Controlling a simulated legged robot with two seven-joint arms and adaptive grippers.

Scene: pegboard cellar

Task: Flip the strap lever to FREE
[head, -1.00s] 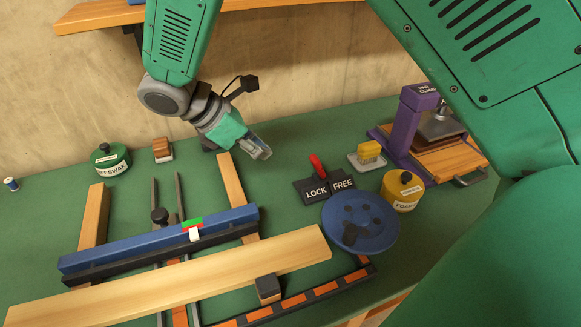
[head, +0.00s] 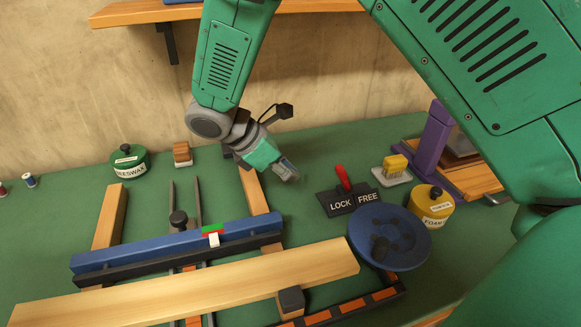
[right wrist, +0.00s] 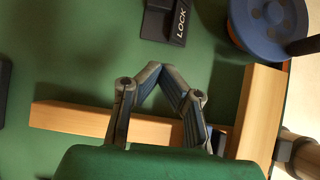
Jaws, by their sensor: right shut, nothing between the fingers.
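The strap lever (head: 343,177) has a red handle on a black plate marked LOCK (head: 340,205) on the left and FREE (head: 369,197) on the right. In the head view the handle leans up and left, toward the LOCK side. My right gripper (head: 292,178) is left of the lever, apart from it, with its fingers shut and empty. In the right wrist view the fingertips (right wrist: 160,72) meet below the plate's LOCK end (right wrist: 165,22); the red handle is outside that view. My left gripper is not in view.
A blue wheel (head: 405,228) with a dark knob lies just in front of the plate. A blue bar (head: 150,250) and a long wooden board (head: 190,285) lie in front. Green bench left of the plate is clear.

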